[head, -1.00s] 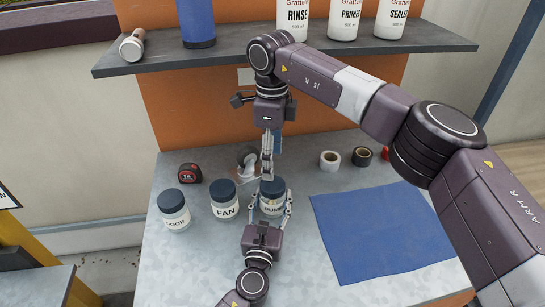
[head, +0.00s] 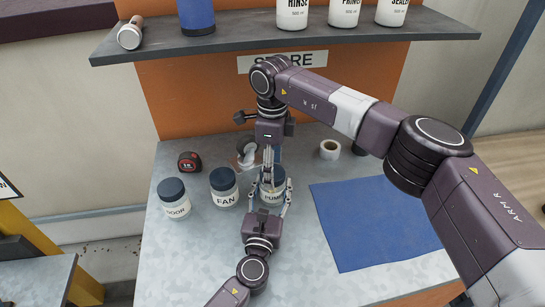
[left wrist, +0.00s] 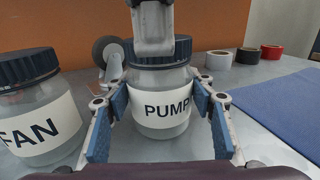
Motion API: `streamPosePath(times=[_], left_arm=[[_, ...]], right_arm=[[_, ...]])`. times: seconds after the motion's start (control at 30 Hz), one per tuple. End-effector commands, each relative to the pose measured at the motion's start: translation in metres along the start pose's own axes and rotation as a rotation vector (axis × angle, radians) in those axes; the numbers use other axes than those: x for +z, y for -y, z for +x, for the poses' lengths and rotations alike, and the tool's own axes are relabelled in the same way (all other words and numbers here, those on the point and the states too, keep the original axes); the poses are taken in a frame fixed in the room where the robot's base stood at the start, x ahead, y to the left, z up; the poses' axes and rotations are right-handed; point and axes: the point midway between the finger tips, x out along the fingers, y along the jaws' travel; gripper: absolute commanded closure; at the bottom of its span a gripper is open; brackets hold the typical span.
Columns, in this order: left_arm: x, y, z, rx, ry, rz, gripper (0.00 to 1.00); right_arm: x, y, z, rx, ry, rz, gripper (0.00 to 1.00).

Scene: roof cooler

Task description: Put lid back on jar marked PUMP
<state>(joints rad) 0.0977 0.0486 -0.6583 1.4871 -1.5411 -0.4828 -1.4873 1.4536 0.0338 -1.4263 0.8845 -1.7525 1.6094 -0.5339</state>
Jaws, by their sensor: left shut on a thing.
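The jar marked PUMP (head: 272,196) stands upright on the bench; its label also shows in the left wrist view (left wrist: 165,108). Its dark ridged lid (left wrist: 178,51) sits at the jar mouth and looks level; whether it is fully seated I cannot tell. My left gripper (head: 272,188) is shut around the jar body, with blue pads on both sides in the left wrist view (left wrist: 158,100). My right gripper (head: 269,182) points down from above at the lid. One finger covers the front of the lid in the left wrist view, so its grip is unclear.
The FAN jar (head: 225,194) and the DOOR jar (head: 174,205), both lidded, stand to the left. A tape measure (head: 189,161) is behind them. A blue mat (head: 370,225) lies right. A white tape roll (head: 330,149) stands behind. A shelf (head: 240,38) overhangs the back.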

Motion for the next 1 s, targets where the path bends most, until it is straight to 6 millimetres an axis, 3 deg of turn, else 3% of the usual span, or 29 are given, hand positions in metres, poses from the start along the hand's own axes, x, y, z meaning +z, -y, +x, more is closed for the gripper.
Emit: streamPosePath(times=[0.37,0.8,0.97,1.0], left_arm=[[0.0,0.0,0.0,0.0,0.0,0.0,1.0],[-0.0001,0.0,0.0,0.0,0.0,0.0,1.0],[0.0,0.0001,0.0,0.0,0.0,0.0,1.0],[0.0,0.0001,-0.0001,0.0,0.0,0.0,1.0]], right_arm=[[0.0003,0.0001,0.006,-0.001,0.0,0.0,0.37],[0.0003,0.0002,0.0056,-0.001,0.001,0.0,0.82],[0.0003,0.0003,0.0056,-0.001,0.001,0.003,0.82],[0.0003,0.0003,0.0056,-0.002,0.001,0.003,0.51]])
